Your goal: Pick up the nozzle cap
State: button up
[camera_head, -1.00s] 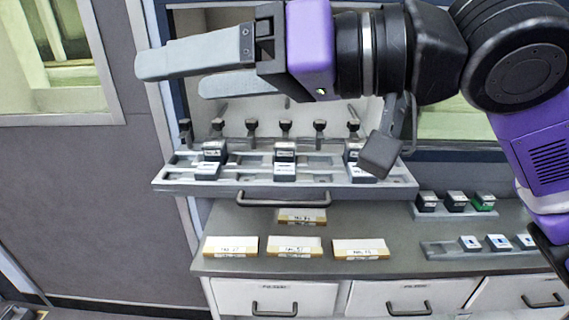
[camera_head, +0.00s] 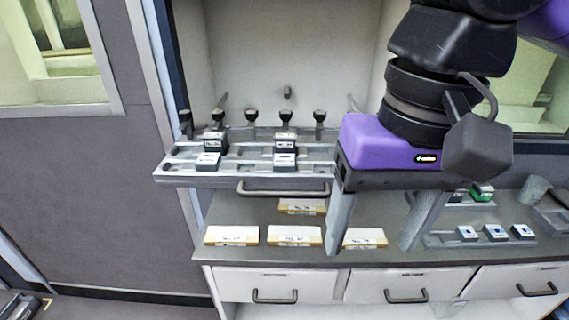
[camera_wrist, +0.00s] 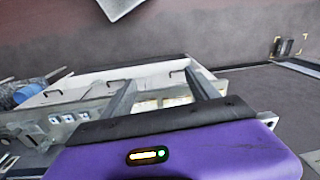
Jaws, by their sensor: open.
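I cannot tell for certain which item is the nozzle cap; no part carries a readable name of that kind. Several small black-topped pieces (camera_head: 251,116) stand in a row behind the pull-out tray. My gripper (camera_head: 370,248) points down in front of the counter, to the right of the tray. Its two grey fingers are wide apart with nothing held between them. In the head view they hide part of the counter. The wrist view also shows my open fingers (camera_wrist: 160,77), with drawers and the counter beyond them.
The pull-out tray (camera_head: 172,181) carries dark and pale blocks. Labelled boxes (camera_head: 231,236) lie on the counter (camera_head: 210,262). Small white-and-blue blocks (camera_head: 496,233) and a green-topped block (camera_head: 482,192) are at the right. A grey cup (camera_head: 535,189) stands at the far right.

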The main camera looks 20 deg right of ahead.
aim_at(282, 162)
jog(key=i, duration=1)
